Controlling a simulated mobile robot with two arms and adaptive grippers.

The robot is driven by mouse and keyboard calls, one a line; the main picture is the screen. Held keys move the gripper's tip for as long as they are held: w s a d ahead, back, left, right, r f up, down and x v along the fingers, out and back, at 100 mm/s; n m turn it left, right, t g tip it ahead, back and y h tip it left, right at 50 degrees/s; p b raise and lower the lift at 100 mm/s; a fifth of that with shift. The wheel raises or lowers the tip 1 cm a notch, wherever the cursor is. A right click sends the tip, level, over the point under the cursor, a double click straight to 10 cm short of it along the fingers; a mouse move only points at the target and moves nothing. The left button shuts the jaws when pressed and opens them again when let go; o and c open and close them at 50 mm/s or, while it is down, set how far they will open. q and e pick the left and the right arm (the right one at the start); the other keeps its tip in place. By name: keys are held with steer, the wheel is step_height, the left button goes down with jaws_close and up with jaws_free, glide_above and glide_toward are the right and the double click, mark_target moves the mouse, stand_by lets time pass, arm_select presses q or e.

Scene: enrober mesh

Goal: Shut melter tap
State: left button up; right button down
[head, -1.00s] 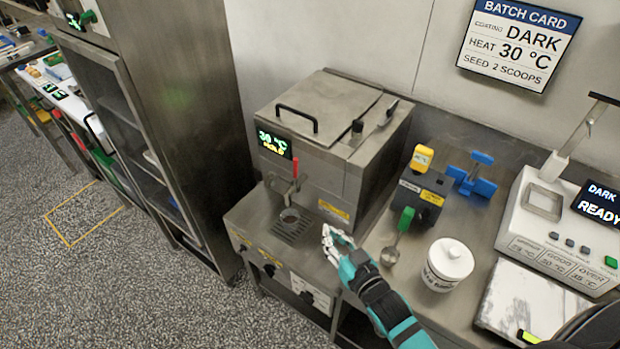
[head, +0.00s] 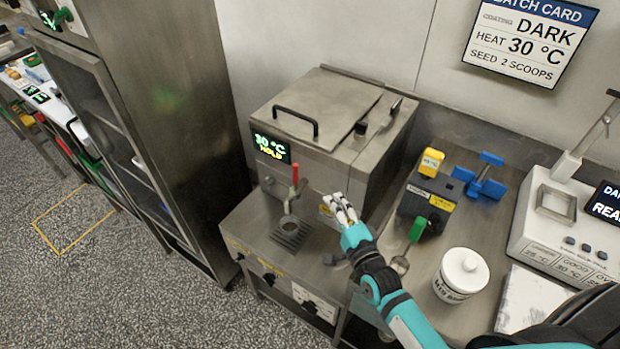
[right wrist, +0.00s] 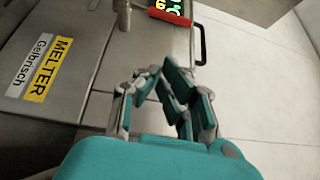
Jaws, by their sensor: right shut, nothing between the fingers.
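The steel melter (head: 330,150) stands on the bench against the wall, with its display (head: 271,147) reading 30 °C HOLD. Its tap (head: 291,203) is on the front face, with a red lever (head: 295,175) pointing up, above a drip grate (head: 290,234). My right gripper (head: 338,206) is shut and empty in front of the melter's right side, to the right of the tap and apart from it. The right wrist view shows the shut fingers (right wrist: 165,82), the MELTER label (right wrist: 48,70) and part of the display (right wrist: 170,10). My left gripper is out of view.
Right of my arm are a dark block with a yellow-topped piece (head: 431,163), a green-handled scoop (head: 416,230), a blue fixture (head: 481,177) and a white lidded tub (head: 461,275). A tall steel cabinet (head: 175,110) stands at left.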

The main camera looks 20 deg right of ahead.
mark_target(295, 178)
steer(key=w+a+p, duration=0.2)
steer(key=w+a, duration=0.1)
steer(key=w, duration=0.5)
steer(key=shift+w+a+r, duration=0.15)
steer(key=shift+w+a, duration=0.1)
steer(key=shift+a, duration=0.05)
steer(key=shift+w+a+r, duration=0.15)
steer(key=shift+w+a, duration=0.2)
steer(key=shift+w, duration=0.05)
